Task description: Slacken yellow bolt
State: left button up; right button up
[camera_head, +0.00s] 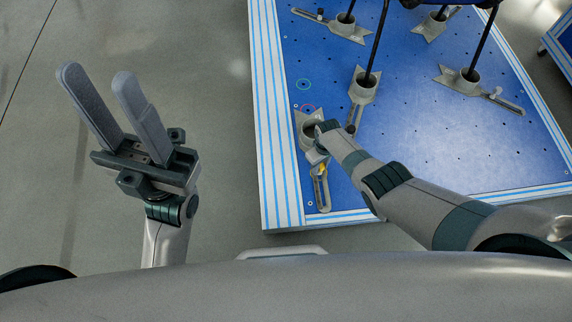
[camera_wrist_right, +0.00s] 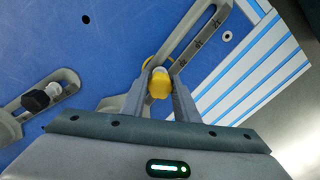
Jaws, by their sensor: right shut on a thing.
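The yellow bolt (camera_wrist_right: 160,84) sits at the slotted arm of a grey metal clamp (camera_wrist_right: 196,36) in the right wrist view. My right gripper (camera_wrist_right: 162,88) is shut on the yellow bolt, with one finger on each side of its head. In the head view a little yellow of the bolt (camera_head: 322,169) shows beside my right gripper (camera_head: 318,160), whose fingers are mostly hidden by the wrist. My left gripper (camera_head: 97,85) is open and empty, raised over the floor at the left, away from the table.
The blue table (camera_head: 420,130) with a striped edge carries several more grey clamps, some holding black chair legs (camera_head: 377,45). A clamp with a black knob (camera_wrist_right: 36,100) lies left of my right gripper in the wrist view. Floor at the left (camera_head: 200,60) is clear.

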dwell(0.4)
jog(key=shift+n, duration=2.1)
jog(key=n, duration=0.4)
jog(key=o, duration=1.1)
jog(key=shift+c, duration=0.2)
jog(key=shift+m, duration=2)
